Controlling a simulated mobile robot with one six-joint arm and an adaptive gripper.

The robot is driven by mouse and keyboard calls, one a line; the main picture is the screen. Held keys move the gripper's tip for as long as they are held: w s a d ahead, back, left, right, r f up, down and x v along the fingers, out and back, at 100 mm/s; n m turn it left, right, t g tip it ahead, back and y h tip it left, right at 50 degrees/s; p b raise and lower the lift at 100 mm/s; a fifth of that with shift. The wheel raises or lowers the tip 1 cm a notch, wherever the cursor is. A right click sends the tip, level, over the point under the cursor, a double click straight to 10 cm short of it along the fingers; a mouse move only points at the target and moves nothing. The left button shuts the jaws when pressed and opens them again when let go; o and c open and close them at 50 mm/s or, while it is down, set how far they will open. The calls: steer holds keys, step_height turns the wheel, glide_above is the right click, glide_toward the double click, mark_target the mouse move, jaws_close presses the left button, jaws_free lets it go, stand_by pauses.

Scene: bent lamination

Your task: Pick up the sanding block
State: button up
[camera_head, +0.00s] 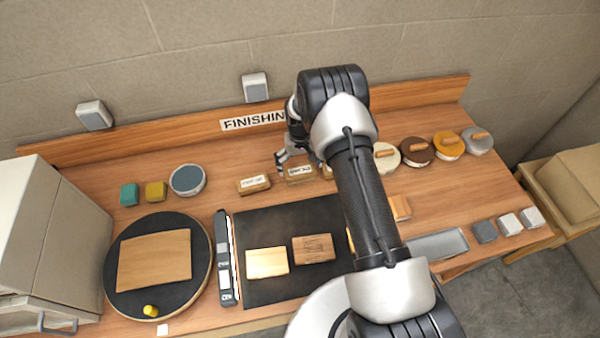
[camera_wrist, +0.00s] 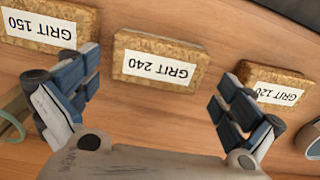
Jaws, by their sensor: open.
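Three tan, cork-like sanding blocks with white labels show in the wrist view. They are the GRIT 150 block (camera_wrist: 45,22) at left, the GRIT 240 block (camera_wrist: 160,62) in the middle and the GRIT 120 block (camera_wrist: 272,84) at right. My gripper (camera_wrist: 158,95) is open and empty, its fingers spread either side of the GRIT 240 block and apart from it. In the head view my gripper (camera_head: 298,157) is just behind the middle block (camera_head: 299,174). Another labelled block (camera_head: 254,184) lies left of it. A third, to the right, is mostly hidden by my arm.
A black mat (camera_head: 290,220) holds wooden pieces in front of the blocks. A round tin (camera_head: 187,179) stands left. Several round lidded pots, such as a brown one (camera_head: 417,151), stand right. A black turntable (camera_head: 118,262) carries a wooden board. The back ledge (camera_head: 400,98) runs behind.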

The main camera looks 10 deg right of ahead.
mark_target(300, 170)
step_height(300, 170, down, 4)
steer(key=shift+d+r, duration=0.1)
steer(key=shift+r, duration=0.15)
steer(key=c, duration=0.8)
steer(key=shift+r, duration=0.1)
step_height(300, 170, up, 20)
stand_by(0.5)
